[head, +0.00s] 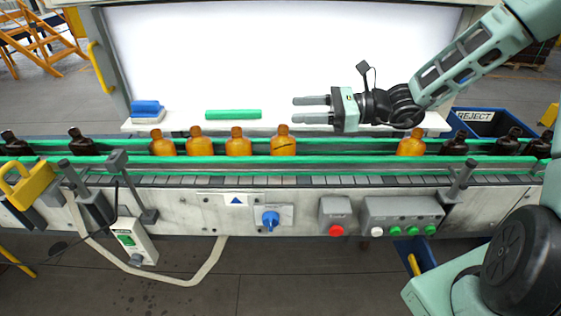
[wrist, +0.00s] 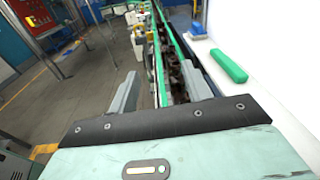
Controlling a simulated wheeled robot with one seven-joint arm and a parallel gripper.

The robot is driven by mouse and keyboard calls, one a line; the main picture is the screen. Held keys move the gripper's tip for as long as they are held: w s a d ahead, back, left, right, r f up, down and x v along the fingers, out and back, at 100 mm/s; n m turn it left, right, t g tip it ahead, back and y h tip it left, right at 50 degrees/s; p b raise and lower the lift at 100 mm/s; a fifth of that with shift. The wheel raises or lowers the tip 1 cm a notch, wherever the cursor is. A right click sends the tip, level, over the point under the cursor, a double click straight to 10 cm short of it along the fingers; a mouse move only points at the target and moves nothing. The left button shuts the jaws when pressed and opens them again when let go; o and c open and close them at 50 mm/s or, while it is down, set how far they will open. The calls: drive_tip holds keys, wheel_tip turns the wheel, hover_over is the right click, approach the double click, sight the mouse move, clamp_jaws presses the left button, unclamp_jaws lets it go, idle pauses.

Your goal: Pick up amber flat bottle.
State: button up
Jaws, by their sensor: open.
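Several amber flat bottles stand upright on the conveyor in the head view. One amber bottle (head: 283,141) with a dark mark on it is closest to my gripper. Others are an amber bottle (head: 238,143), one (head: 199,142) and one (head: 162,143) to its left, and one (head: 411,143) to the right. My gripper (head: 312,109) is open and empty, above the conveyor, its fingers pointing left. It is above and a little right of the marked bottle, apart from it. In the wrist view my open fingers (wrist: 163,90) show with nothing between them; the bottles there are small and unclear.
Green guide rails (head: 340,157) run along both sides of the conveyor. Behind stands a bright white panel, with a green bar (head: 233,114) and a blue-and-white block (head: 147,110) on its ledge. Darker bottles (head: 81,142) stand at both ends. A blue REJECT bin (head: 484,124) is at right.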

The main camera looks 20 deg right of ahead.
drive_tip(key=w+d+m+t, duration=0.2)
drive_tip(key=d+t, duration=0.1)
drive_tip(key=p, duration=0.2)
approach(283, 126)
drive_tip(key=x, duration=0.4)
drive_tip(key=shift+m, duration=0.3)
drive_tip(key=p+x, duration=0.1)
drive_tip(key=x, duration=0.4)
drive_tip(key=shift+f+p, duration=0.2)
drive_tip(key=shift+p, duration=0.15)
drive_tip(key=shift+w+a+f+h, duration=0.15)
drive_tip(key=shift+w+a+h, duration=0.15)
drive_tip(key=shift+a, duration=0.2)
clamp_jaws()
